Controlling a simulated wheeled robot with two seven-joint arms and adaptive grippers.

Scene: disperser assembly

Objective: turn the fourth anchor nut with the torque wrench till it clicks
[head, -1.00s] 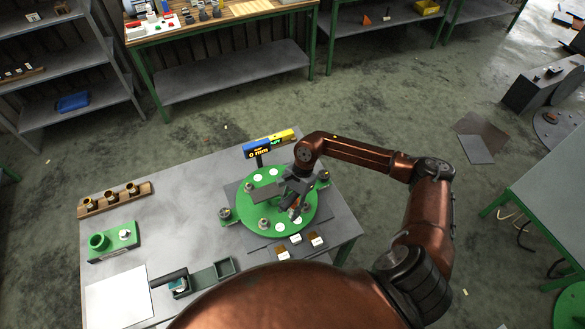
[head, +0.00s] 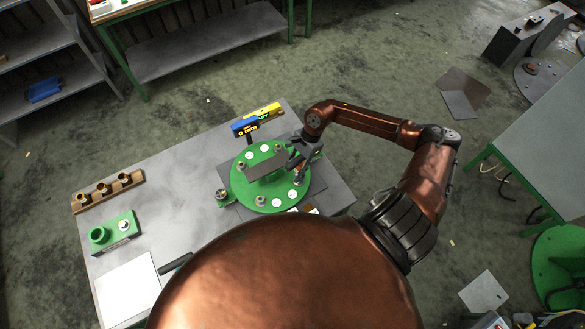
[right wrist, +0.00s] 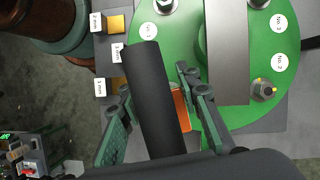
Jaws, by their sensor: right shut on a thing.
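The green round disperser plate (head: 250,193) lies on the grey table, with several anchor nuts around its rim. One nut (head: 262,200) is at its front; in the right wrist view a nut with a yellow mark (right wrist: 263,90) is at the right. My right gripper (head: 299,166) is over the plate's right side. In the right wrist view its green fingers (right wrist: 160,112) are shut on the black handle of the torque wrench (right wrist: 150,95). The wrench's working end is hidden, so I cannot tell whether it sits on a nut. My left gripper is not in view.
A blue and yellow display (head: 258,120) stands behind the plate. A wooden rack with brass-coloured parts (head: 105,189) and a green block (head: 118,232) are at the left. A grey bar (head: 266,162) crosses the plate. My copper body hides the table's front.

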